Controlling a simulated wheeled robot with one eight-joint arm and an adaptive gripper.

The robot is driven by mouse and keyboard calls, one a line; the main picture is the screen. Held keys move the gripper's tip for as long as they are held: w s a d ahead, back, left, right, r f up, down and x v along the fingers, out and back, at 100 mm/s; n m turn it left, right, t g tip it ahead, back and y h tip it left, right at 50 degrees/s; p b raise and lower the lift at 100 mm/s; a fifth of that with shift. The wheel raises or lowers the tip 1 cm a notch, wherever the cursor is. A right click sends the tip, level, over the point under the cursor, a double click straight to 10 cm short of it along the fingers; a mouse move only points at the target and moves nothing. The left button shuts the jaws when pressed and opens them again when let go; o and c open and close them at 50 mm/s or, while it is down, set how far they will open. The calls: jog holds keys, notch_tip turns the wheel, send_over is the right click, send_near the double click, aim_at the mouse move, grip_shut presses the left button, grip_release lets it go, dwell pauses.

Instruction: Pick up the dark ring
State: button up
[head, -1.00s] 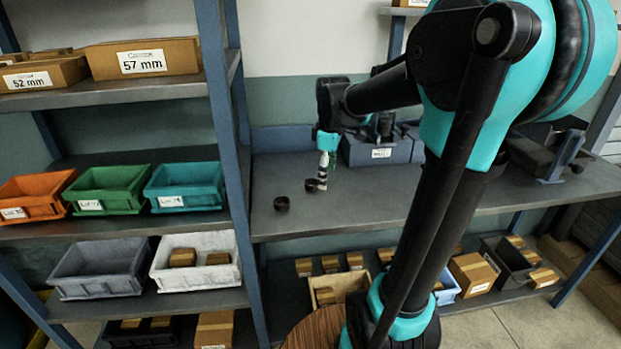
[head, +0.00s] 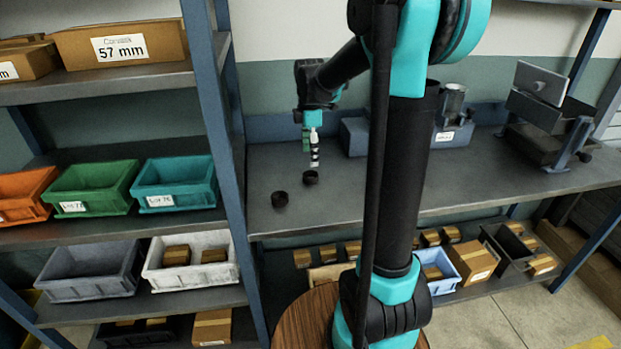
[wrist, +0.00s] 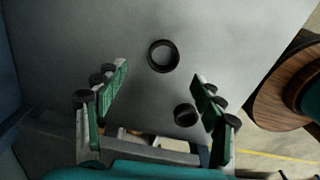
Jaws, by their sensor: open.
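Two dark rings lie apart on the grey bench. One dark ring (head: 311,177) is just below my gripper (head: 314,162). The other dark ring (head: 280,199) lies to its left, nearer the front edge. In the wrist view my gripper (wrist: 161,74) is open and empty, its green-padded fingers spread wide. The first ring shows there just beyond the fingertips, about midway between them (wrist: 163,56). The other ring shows lower, close to the right finger (wrist: 185,115). My gripper points down above the bench, and the exact gap to the ring is hard to tell.
The bench (head: 350,205) is clear around the rings. Blue-grey boxes and a metal cylinder (head: 452,98) stand at the back, and a dark machine (head: 545,115) at the right. A blue shelf post (head: 222,140) rises at the left, beside a shelf with a teal bin (head: 175,197).

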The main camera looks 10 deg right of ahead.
jog(key=shift+s+f, duration=0.15)
jog(key=shift+f, duration=1.6)
jog(key=shift+s+f, duration=0.1)
jog(key=shift+f, duration=1.65)
jog(key=c, duration=1.3)
